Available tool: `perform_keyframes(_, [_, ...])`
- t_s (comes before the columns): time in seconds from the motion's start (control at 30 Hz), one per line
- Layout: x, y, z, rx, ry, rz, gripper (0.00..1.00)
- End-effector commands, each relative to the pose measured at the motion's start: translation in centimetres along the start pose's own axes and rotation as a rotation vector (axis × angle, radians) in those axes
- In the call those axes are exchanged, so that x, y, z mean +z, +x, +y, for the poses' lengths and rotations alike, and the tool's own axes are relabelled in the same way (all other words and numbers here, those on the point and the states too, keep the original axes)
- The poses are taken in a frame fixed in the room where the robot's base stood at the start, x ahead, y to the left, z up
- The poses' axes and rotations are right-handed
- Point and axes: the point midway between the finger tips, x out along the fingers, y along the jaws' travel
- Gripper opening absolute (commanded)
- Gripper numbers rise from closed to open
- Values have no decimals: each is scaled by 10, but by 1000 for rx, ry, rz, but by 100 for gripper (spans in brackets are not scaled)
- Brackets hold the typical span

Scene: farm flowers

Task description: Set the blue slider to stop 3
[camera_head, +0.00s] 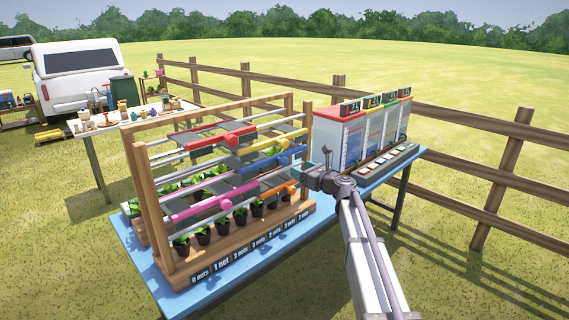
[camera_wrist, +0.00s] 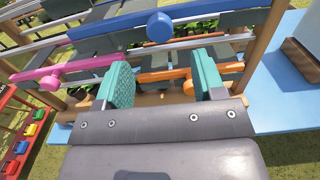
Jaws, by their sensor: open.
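The blue slider's bar (camera_head: 270,161) runs across the wooden frame (camera_head: 143,190) in the head view, between the yellow bar and the pink one. In the wrist view the blue slider's round knob (camera_wrist: 160,26) stands out from its bar, above the gap between my fingertips and apart from them. My gripper (camera_head: 304,171) is at the right end of the frame, open and empty. Its two teal fingers (camera_wrist: 163,80) show in the wrist view, with the orange slider (camera_wrist: 188,86) seen between and beyond them. My gripper partly hides the right end of the frame in the head view.
Red (camera_head: 232,139), yellow (camera_head: 282,143) and pink (camera_head: 224,205) sliders share the frame. Potted plants (camera_head: 203,236) stand below; small labels along the base (camera_head: 242,256) count nets. A white cabinet with displays (camera_head: 340,135) stands right on the blue table (camera_head: 142,262).

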Motion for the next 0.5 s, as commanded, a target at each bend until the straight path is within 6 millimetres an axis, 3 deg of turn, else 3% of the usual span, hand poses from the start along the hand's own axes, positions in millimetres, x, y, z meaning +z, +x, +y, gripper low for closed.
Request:
perform_keyframes(0.3, [0, 75, -1, 2, -2, 1, 63])
perform_keyframes(0.5, [0, 92, 0, 1, -3, 1, 63])
